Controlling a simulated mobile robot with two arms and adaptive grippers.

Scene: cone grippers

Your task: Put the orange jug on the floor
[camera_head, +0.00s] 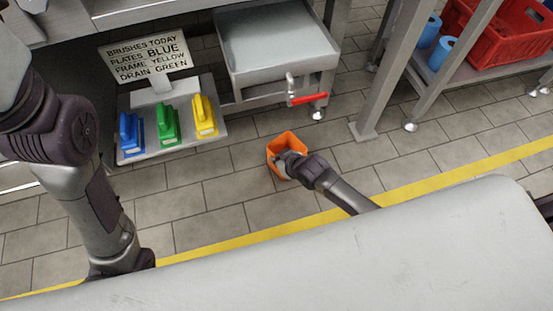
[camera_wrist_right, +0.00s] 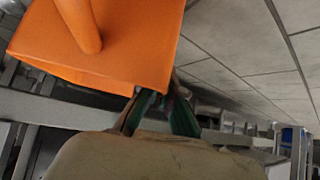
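The orange jug (camera_head: 273,149) is in the middle of the camera_head view, with its open top facing up. My right gripper (camera_head: 287,158) is at its near right side. In the right wrist view the jug (camera_wrist_right: 110,62) fills the upper left, with a rod-like orange part, perhaps its handle, across it. The fingers of my right gripper (camera_wrist_right: 160,98) meet the jug's edge and appear shut on its wall; the tips are partly hidden. I cannot tell whether the jug's base touches the floor. My left arm shows at the left, but its gripper does not.
Tiled floor (camera_head: 235,192) lies around the jug, with a yellow line (camera_head: 420,187) nearer me. A low tray (camera_head: 217,124) holds blue, green and yellow brushes beside a sign (camera_head: 150,59). A grey cart (camera_head: 275,45) with a red handle stands behind. A red crate (camera_head: 500,40) is at the upper right.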

